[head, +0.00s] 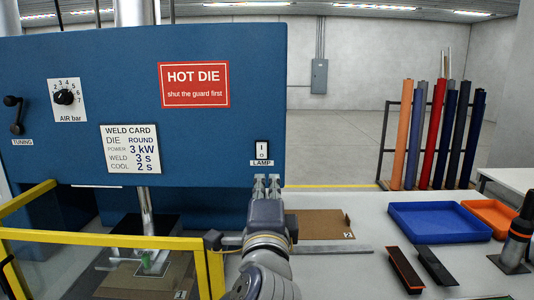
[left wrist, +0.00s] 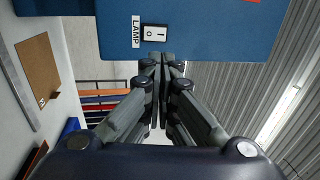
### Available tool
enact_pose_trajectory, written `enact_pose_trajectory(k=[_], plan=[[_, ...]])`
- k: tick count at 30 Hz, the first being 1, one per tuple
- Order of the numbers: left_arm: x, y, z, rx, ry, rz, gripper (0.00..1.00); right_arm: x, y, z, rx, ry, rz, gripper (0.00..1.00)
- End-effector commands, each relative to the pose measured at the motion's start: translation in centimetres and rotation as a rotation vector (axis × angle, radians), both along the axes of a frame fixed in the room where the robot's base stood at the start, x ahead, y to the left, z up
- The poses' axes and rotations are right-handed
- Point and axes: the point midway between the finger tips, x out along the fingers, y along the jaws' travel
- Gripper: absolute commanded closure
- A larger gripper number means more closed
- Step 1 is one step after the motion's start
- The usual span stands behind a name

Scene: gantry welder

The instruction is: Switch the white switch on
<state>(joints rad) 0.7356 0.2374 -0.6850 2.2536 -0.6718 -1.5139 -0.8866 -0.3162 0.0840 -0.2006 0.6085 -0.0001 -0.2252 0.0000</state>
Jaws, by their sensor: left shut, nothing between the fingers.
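The white rocker switch (head: 262,149) is on the blue machine panel at its lower right, above a label reading LAMP. It is marked I at the top and O at the bottom. It also shows in the left wrist view (left wrist: 154,35), just beyond the fingertips. My left gripper (head: 267,178) is shut and empty, with its fingertips just below the switch and label in the head view. In the left wrist view the closed fingertips (left wrist: 161,58) lie close to the switch; I cannot tell whether they touch the panel. My right gripper is not in view.
A yellow-framed guard (head: 110,240) stands at the lower left. A weld card (head: 131,149), a dial (head: 64,97) and a red HOT DIE sign (head: 194,85) are on the panel. A blue tray (head: 440,234) and an orange tray (head: 510,230) lie on the right of the table.

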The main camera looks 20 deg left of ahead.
Motion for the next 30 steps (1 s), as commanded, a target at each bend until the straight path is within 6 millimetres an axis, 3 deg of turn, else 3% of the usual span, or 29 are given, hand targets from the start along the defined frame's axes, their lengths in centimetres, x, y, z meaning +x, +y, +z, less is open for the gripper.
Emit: enact_pose_trajectory(k=[11,18,30], plan=[[7.1,2.2,1.6,0.002,0.003,0.007,1.00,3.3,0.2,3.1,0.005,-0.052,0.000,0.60],[11.0,3.3,2.2,0.001,0.002,0.003,1.00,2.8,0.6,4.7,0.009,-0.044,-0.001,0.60],[12.6,3.7,2.1,-0.002,0.001,0.002,1.00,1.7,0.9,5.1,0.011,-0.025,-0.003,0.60]])
